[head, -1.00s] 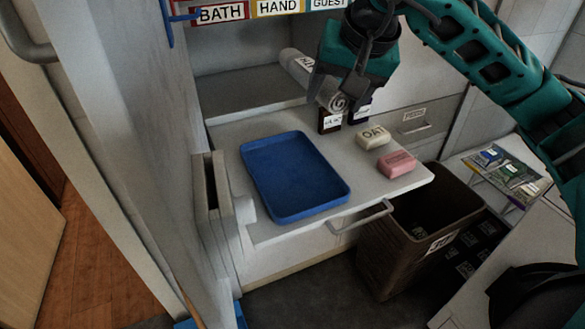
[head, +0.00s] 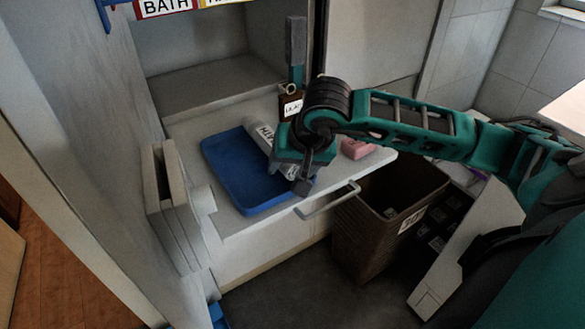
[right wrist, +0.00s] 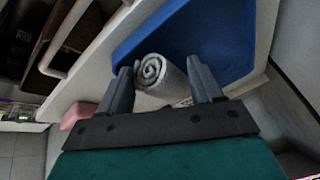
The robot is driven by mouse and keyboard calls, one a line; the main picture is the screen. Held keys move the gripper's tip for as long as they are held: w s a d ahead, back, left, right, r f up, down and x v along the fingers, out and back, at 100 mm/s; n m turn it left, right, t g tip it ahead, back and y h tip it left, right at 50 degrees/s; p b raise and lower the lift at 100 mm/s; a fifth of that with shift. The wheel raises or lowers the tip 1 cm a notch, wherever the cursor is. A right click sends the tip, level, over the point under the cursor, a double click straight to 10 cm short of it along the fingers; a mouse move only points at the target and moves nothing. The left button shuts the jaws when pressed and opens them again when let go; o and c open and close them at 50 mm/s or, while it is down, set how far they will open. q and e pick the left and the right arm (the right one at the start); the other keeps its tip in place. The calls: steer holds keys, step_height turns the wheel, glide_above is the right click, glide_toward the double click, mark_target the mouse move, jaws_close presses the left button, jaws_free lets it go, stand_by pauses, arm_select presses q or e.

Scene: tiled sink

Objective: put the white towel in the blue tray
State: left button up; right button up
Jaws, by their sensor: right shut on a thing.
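The white towel (head: 258,137) is rolled and has dark lettering. My right gripper (head: 303,172) is shut on it, and the roll slants up and left from the fingers in the head view. In the right wrist view the towel's spiral end (right wrist: 152,72) sits between the two fingers (right wrist: 162,88). The blue tray (head: 228,165) lies on the pale pull-out shelf. The towel and gripper overlap the tray's right side; I cannot tell whether the towel touches it. The tray also shows behind the towel in the right wrist view (right wrist: 215,35). My left gripper is not in view.
A brown labelled bottle (head: 290,107) stands behind the tray, with a grey and teal upright item (head: 296,45) near it. A pink soap (head: 355,149) lies right of the gripper. A brown bin (head: 385,225) stands below the shelf, past its handle (head: 330,203).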

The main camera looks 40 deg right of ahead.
steer(key=shift+f, duration=0.55)
steer(key=o, duration=0.6)
steer(key=shift+f, duration=0.15)
steer(key=shift+o, duration=1.1)
steer(key=shift+r, duration=0.2)
steer(key=shift+s+r, duration=0.15)
steer(key=shift+r, duration=0.15)
steer(key=v, duration=1.1)
steer(key=shift+r+p, duration=0.2)
steer(key=shift+p, duration=0.25)
